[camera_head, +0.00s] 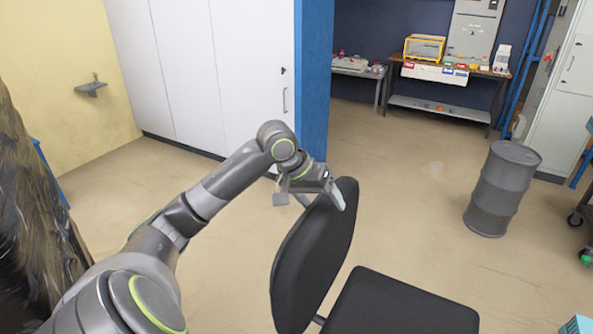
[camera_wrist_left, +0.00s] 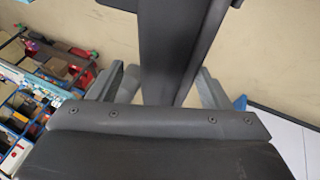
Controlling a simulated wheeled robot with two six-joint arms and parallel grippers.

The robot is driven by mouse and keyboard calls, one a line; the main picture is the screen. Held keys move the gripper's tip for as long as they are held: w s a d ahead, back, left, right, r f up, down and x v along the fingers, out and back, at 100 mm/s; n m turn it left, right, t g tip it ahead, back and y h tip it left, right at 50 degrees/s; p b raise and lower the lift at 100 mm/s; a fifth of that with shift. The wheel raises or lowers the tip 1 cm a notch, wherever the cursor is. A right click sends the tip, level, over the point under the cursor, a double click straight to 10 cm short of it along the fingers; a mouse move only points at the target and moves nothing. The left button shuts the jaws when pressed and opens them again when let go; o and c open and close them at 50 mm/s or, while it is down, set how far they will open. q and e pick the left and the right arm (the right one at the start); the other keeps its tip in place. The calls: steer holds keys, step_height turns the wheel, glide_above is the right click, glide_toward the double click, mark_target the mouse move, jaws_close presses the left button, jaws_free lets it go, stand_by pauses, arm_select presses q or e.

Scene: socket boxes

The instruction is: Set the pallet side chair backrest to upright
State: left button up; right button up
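The black office chair's backrest (camera_head: 312,262) stands left of its black seat (camera_head: 395,306) in the head view. The backrest slants in the picture, its top further right than its bottom. My left gripper (camera_head: 309,196) is at the top of the backrest, with its grey fingers spread wide. In the left wrist view, the dark backrest (camera_wrist_left: 168,55) runs between the two fingers of the left gripper (camera_wrist_left: 167,88). I cannot tell whether either finger touches it. The chair's base is out of frame. My right gripper is not in view.
A grey drum (camera_head: 503,188) stands at the right. White cabinets (camera_head: 205,70) and a blue post (camera_head: 314,80) are behind the arm. A workbench (camera_head: 450,75) with a yellow-framed box is at the back. The floor between chair and drum is clear.

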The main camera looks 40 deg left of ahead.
arm_select(q)
steer(key=b+v, duration=0.2)
steer(key=v, duration=1)
steer(key=shift+s+a+r, duration=0.15)
steer(key=shift+s+a, duration=0.05)
steer(key=shift+a, duration=0.05)
